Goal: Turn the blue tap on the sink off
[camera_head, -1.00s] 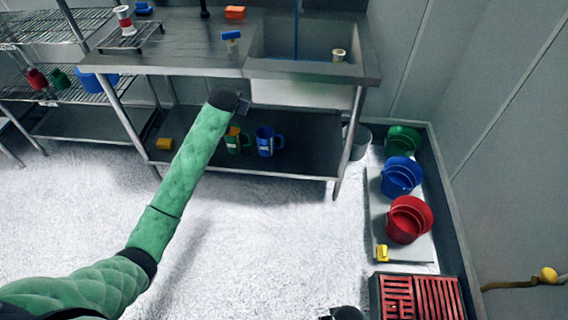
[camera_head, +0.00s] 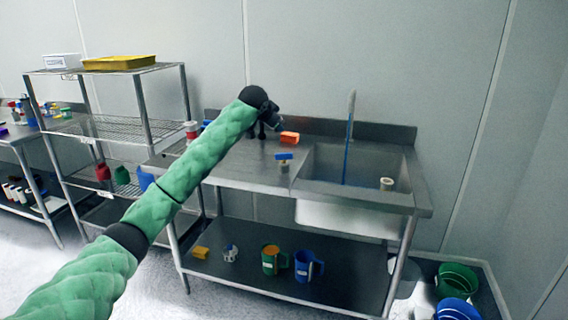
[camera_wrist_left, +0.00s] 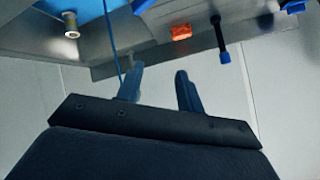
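The steel sink basin (camera_head: 330,165) is set in the counter, with a tall pale spout (camera_head: 351,105) and a thin blue line, perhaps water, running down into it. In the left wrist view the blue line (camera_wrist_left: 110,40) shows beside the basin. A black post with a blue end (camera_wrist_left: 224,57) stands right of the fingers there; I cannot tell whether it is the blue tap. My left gripper (camera_head: 272,122) is over the back of the counter, left of the basin. Its fingers (camera_wrist_left: 158,74) are apart and empty. My right gripper is not in view.
An orange block (camera_head: 290,137) lies by my left gripper. A blue-topped item (camera_head: 284,157) stands left of the basin, and a pale cylinder (camera_head: 387,184) at its right. Mugs sit on the shelf (camera_head: 345,275) below. A wire rack (camera_head: 120,128) stands left.

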